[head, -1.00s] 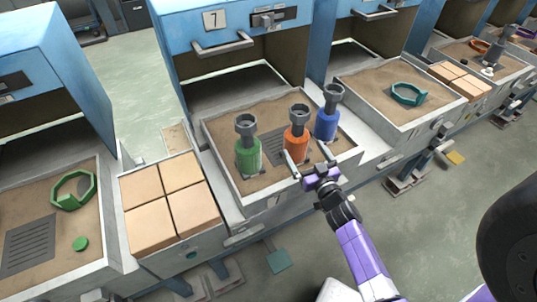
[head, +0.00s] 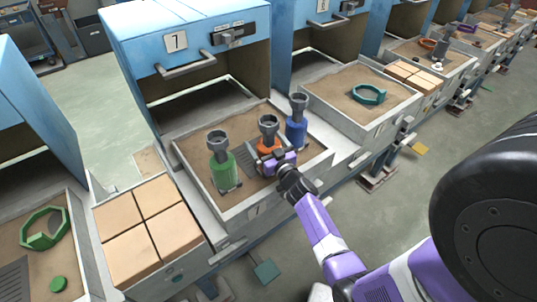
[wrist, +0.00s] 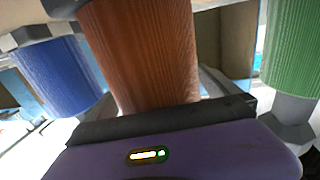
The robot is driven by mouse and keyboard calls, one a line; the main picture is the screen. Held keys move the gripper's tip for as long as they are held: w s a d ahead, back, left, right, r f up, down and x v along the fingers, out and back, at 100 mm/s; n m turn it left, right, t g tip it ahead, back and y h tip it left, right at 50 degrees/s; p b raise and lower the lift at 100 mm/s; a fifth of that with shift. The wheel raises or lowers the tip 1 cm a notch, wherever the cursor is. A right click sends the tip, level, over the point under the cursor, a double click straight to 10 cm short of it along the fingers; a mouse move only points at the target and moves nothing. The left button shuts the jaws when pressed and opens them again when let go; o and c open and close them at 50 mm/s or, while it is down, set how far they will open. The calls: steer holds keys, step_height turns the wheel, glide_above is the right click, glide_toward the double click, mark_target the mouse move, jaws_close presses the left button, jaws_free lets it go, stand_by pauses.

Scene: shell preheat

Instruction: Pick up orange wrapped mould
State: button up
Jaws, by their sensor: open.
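The orange wrapped mould (head: 267,146) stands upright in the sand tray of unit 7, between the green wrapped mould (head: 223,172) and the blue wrapped mould (head: 296,133). Each has a grey cup-shaped top. My gripper (head: 272,160) is open and low at the near side of the orange mould, hiding its lower part in the head view. In the wrist view the orange mould (wrist: 145,55) fills the middle, right in front of the palm. Blue (wrist: 62,75) is on the left there and green (wrist: 290,55) on the right. The fingertips are hidden in the wrist view.
The tray's near wall (head: 270,198) passes below my wrist. Tan blocks (head: 148,228) lie to the left. The blue cabinet (head: 185,45) rises behind the moulds.

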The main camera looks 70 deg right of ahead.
steer(key=shift+c, duration=0.4)
steer(key=c, duration=1.8)
steer(key=shift+r, duration=0.1)
steer(key=shift+c, duration=0.7)
steer(key=shift+r, duration=0.1)
